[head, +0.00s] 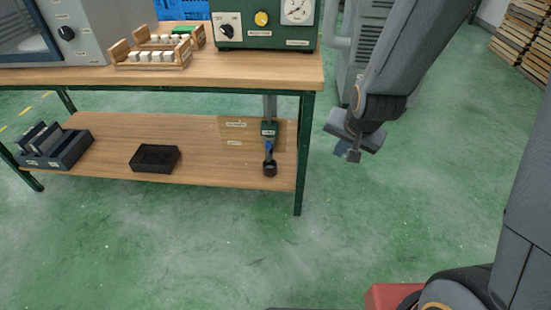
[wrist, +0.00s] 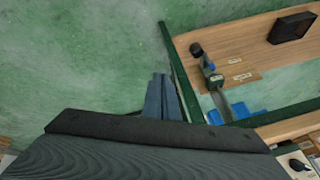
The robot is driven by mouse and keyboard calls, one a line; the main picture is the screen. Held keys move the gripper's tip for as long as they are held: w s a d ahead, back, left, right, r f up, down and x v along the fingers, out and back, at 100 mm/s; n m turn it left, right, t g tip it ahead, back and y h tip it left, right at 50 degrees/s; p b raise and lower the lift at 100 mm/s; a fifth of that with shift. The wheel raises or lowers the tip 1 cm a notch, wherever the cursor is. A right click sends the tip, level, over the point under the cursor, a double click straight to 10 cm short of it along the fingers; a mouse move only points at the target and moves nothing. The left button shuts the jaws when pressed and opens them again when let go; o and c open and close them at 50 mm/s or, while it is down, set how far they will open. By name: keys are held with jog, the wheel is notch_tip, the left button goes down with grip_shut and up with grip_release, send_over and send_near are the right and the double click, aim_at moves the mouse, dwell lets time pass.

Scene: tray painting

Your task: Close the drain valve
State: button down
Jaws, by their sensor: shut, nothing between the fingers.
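The drain valve (head: 269,131) is a small dark green body on a grey vertical pipe at the right end of the lower shelf, with a blue handle (head: 268,148) and a black outlet at the bottom. The handle appears roughly in line with the pipe, but it is too small to be sure. In the wrist view the valve (wrist: 210,75) is at upper right. My gripper (head: 354,155) is shut and empty, in free air right of the bench, clear of the valve. Its fingers (wrist: 160,95) also show in the wrist view, left of the green bench leg.
The bench leg (head: 299,160) stands between my gripper and the valve. The tabletop (head: 230,75) overhangs the valve. A black tray (head: 155,157) and a dark rack (head: 55,150) sit on the lower shelf (head: 210,172).

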aim_at(268, 151)
jog(key=w+a+f+m+t+y+b, duration=0.1)
jog(key=w+a+f+m+t+b, duration=0.2)
jog(key=f+b, duration=0.4)
jog(key=w+a+f+m+t+y+b, duration=0.1)
jog(key=w+a+f+m+t+b, duration=0.3)
jog(key=w+f+b, duration=0.3)
jog(key=w+a+f+m+t+y+b, duration=0.1)
jog(key=w+a+f+m+t+b, duration=0.2)
jog(key=f, duration=0.9)
jog(key=w+a+t+b, duration=0.2)
jog(key=w+b, duration=0.1)
jog(key=shift+w+a+f+m+b, duration=0.15)
jog(key=shift+w+a+m+b, duration=0.1)
jog(key=shift+w+m+b, duration=0.15)
jog(key=w+a+b, duration=0.4)
jog(key=w+a, duration=0.2)
jog(key=w, duration=0.4)
jog(key=shift+b, duration=0.3)
